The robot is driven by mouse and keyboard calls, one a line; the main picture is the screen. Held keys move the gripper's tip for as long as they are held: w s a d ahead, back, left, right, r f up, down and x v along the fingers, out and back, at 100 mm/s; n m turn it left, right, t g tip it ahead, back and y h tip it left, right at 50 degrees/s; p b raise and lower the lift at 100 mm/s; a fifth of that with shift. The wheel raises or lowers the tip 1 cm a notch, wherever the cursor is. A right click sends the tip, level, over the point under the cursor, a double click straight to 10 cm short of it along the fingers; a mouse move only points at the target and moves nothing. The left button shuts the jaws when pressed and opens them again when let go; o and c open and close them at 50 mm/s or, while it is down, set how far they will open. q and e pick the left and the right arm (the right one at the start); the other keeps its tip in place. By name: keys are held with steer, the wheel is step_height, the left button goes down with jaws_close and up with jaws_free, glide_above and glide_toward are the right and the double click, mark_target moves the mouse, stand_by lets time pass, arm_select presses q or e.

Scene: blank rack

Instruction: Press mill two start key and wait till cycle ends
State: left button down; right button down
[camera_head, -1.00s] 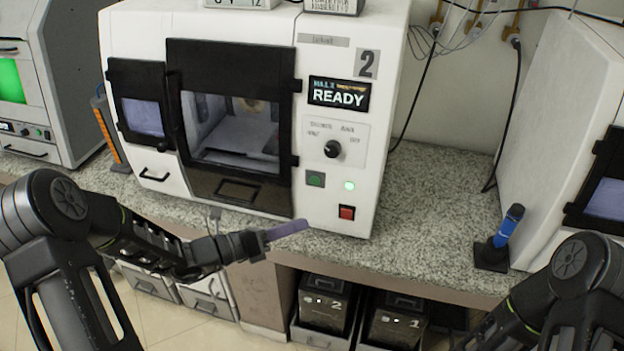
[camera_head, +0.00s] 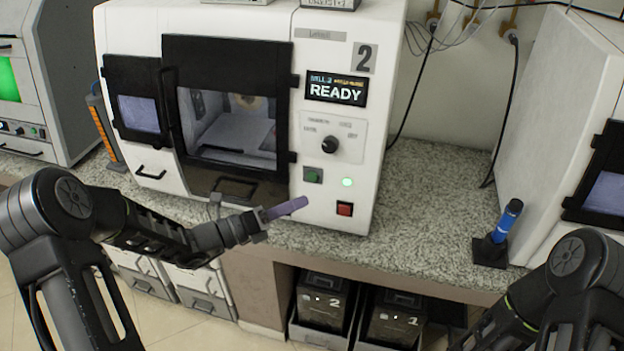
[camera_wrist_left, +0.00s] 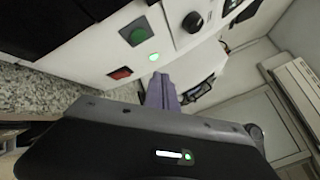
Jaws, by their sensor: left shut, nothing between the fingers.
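Mill two (camera_head: 375,120) is the white machine marked 2, and its display (camera_head: 336,91) reads READY. Its green start key (camera_head: 312,176) sits on the front panel beside a lit green lamp (camera_head: 347,182), above a red key (camera_head: 345,209). The start key also shows in the left wrist view (camera_wrist_left: 136,32). My left gripper (camera_head: 290,207) is shut and empty, its purple fingers pointing at the panel. In the head view its tip appears just below and left of the start key, apart from it as far as I can tell. My right gripper is out of view.
A black knob (camera_head: 330,145) sits above the keys. The mill's door (camera_head: 228,105) is closed. A blue-handled tool (camera_head: 507,222) stands on the granite counter (camera_head: 430,215) to the right. Black bins (camera_head: 323,301) are below the counter. Another white machine stands at the right.

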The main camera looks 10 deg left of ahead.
mark_target(312, 177)
arm_select(q)
steer(key=shift+w+d+f+b, duration=0.1)
steer(key=shift+w+b, duration=0.2)
steer(key=shift+w, duration=1.15)
steer(key=shift+w+d+f+b, duration=0.1)
steer(key=shift+w+b, duration=0.2)
steer(key=shift+w, duration=1.15)
steer(key=shift+w, duration=0.15)
steer(key=shift+w, duration=0.25)
steer(key=shift+w, duration=0.35)
steer(key=shift+s, duration=0.1)
stand_by(0.5)
steer(key=shift+s+p, duration=0.35)
steer(key=shift+s, duration=0.3)
